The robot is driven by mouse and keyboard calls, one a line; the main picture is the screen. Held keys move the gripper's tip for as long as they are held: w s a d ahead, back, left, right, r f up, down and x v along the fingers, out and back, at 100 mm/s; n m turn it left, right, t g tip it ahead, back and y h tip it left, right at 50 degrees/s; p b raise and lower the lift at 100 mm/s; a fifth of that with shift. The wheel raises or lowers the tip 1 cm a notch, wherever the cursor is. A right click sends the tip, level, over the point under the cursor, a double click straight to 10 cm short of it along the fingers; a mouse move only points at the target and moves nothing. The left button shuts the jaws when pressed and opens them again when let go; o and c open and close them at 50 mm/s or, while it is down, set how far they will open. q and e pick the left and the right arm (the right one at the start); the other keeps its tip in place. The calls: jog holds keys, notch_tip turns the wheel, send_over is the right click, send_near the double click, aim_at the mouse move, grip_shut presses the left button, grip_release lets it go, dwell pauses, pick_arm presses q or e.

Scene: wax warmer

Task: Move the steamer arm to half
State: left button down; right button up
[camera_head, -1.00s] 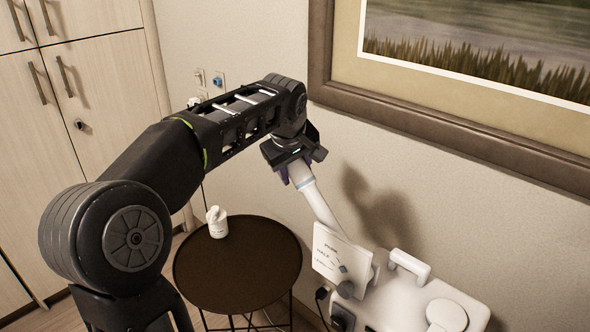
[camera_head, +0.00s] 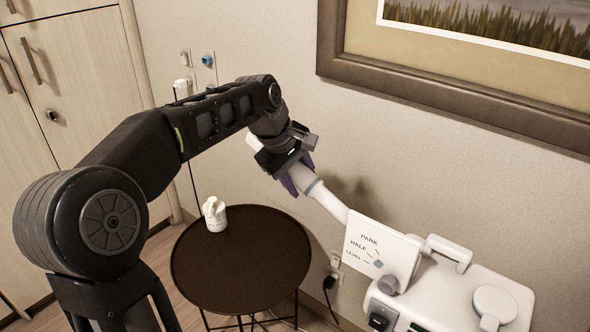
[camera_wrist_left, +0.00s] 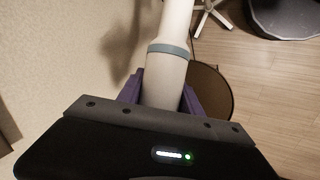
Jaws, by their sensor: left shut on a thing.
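The steamer arm (camera_head: 330,203) is a white tube with a grey-blue band. It rises to the left, at a shallow tilt, from behind a white dial plate marked PARK, HALF and LEVEL (camera_head: 378,252). A grey pointer marker (camera_head: 379,264) sits on the plate near the HALF and LEVEL lines; which one it matches I cannot tell. My left gripper (camera_head: 298,176) has purple fingers shut around the tube above the band. In the left wrist view the steamer arm (camera_wrist_left: 165,80) runs between the purple fingers. My right gripper is not in view.
The white machine body (camera_head: 455,290) stands at lower right, with a handle and round lid. A round dark table (camera_head: 240,262) holds a small white bottle (camera_head: 214,215). A framed picture (camera_head: 420,75) hangs on the wall behind. Cabinets (camera_head: 75,90) stand at left.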

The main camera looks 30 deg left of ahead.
pick_arm(q)
jog(key=shift+f, duration=0.3)
jog(key=shift+a, duration=0.1)
jog(key=c, duration=0.8)
grip_release()
jog(key=shift+b+v, duration=0.4)
jog(key=shift+v, duration=3.5)
